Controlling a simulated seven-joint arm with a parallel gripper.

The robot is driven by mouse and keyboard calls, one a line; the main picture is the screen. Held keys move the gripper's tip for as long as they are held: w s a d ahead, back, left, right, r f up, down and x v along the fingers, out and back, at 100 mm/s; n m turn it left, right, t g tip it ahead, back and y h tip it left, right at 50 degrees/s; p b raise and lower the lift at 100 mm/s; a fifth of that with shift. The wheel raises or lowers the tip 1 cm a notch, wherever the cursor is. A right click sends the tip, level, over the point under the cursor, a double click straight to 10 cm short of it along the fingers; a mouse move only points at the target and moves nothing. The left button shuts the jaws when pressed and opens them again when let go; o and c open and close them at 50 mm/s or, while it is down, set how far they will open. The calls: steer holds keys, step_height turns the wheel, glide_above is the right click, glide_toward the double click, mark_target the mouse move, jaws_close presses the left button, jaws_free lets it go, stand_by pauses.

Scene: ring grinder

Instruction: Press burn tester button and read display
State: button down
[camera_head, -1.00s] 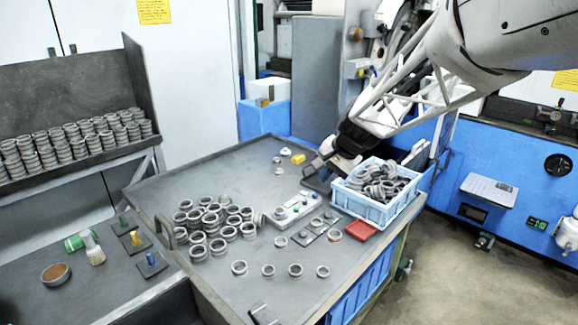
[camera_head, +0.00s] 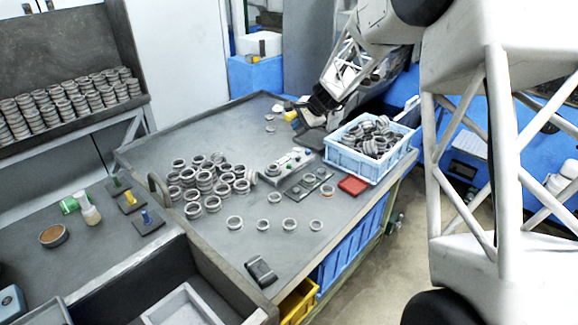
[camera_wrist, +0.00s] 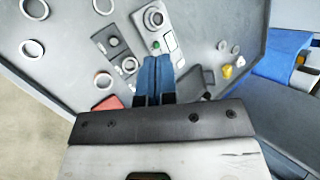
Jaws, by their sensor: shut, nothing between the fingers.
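The burn tester (camera_head: 290,163) is a pale, narrow box with small coloured spots on top, standing on the grey table between the heap of rings and the blue crate. In the wrist view the tester (camera_wrist: 152,22) shows a round fitting, a green button (camera_wrist: 156,45) and a pale panel beside it; no reading is legible. My gripper (camera_head: 298,112) is above the table behind the tester in the head view. In the wrist view its blue fingers (camera_wrist: 155,60) are together and empty, their tips appearing just below the green button. Contact cannot be told.
A blue crate (camera_head: 340,158) of rings stands right of the tester, with a red block (camera_head: 352,186) in front. Many rings (camera_head: 205,180) are heaped left, several lie loose in front. A yellow piece (camera_head: 291,115) is near my gripper. The table's back left is clear.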

mark_target(289, 166)
steer(key=w+a+f+m+t+y, duration=0.1)
steer(key=w+f+m, duration=0.3)
steer(key=w+f, duration=1.1)
steer(key=shift+w+a+f+m, duration=0.3)
steer(key=shift+a+f, duration=0.2)
steer(key=shift+a, duration=0.2)
steer(key=shift+f, duration=0.1)
steer(key=shift+f, duration=4.25)
